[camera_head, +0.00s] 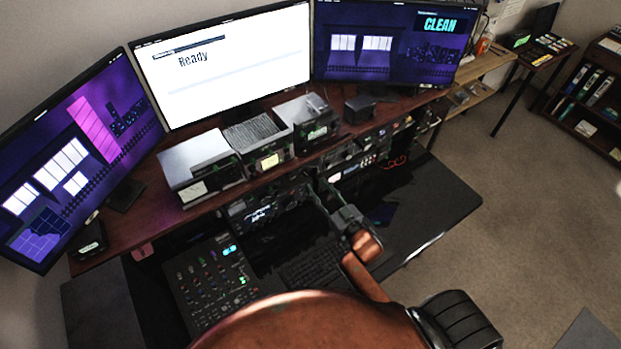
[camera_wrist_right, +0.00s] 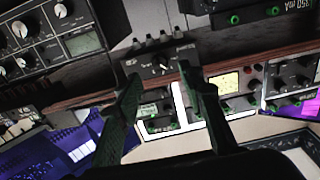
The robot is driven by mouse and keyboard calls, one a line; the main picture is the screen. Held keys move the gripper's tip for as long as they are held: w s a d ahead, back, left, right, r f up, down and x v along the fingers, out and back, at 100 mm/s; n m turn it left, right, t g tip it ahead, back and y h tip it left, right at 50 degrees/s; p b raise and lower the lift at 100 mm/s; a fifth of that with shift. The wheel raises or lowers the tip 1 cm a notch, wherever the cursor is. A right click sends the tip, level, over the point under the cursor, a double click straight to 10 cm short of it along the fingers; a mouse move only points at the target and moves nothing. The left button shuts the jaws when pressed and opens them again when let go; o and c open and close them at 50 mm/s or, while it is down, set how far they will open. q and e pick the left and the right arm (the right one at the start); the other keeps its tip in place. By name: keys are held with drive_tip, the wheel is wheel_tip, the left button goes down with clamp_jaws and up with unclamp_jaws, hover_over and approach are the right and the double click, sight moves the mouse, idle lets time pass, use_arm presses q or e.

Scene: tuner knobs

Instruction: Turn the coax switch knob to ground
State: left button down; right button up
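In the right wrist view, a small black box (camera_wrist_right: 152,70) with a dark round knob and a row of several connectors along one edge looks like the coax switch. Its knob (camera_wrist_right: 164,60) lies between the fingertips of my right gripper (camera_wrist_right: 160,74). The fingers are spread, one on each side of the knob; I cannot tell whether either touches it. The knob's pointer setting is too small to read. In the head view my right gripper (camera_head: 322,190) reaches to the rack under the desk shelf, and I cannot make out the switch there. My left gripper is not in view.
Rack gear with knobs and a display (camera_wrist_right: 83,43) sits close beside the fingers. A meter unit (camera_wrist_right: 224,83) is on the other side. The wooden shelf (camera_head: 150,208) carries several boxes and monitors. A keyboard (camera_head: 310,268) and mixer (camera_head: 210,285) lie below.

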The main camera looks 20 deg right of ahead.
sight(308, 175)
drive_tip(key=w, duration=0.5)
drive_tip(key=shift+w+a+p, duration=0.3)
drive_tip(key=shift+w+a, duration=0.05)
drive_tip(key=shift+a, duration=0.05)
drive_tip(key=shift+c, duration=0.3)
drive_tip(key=shift+f, duration=0.1)
clamp_jaws()
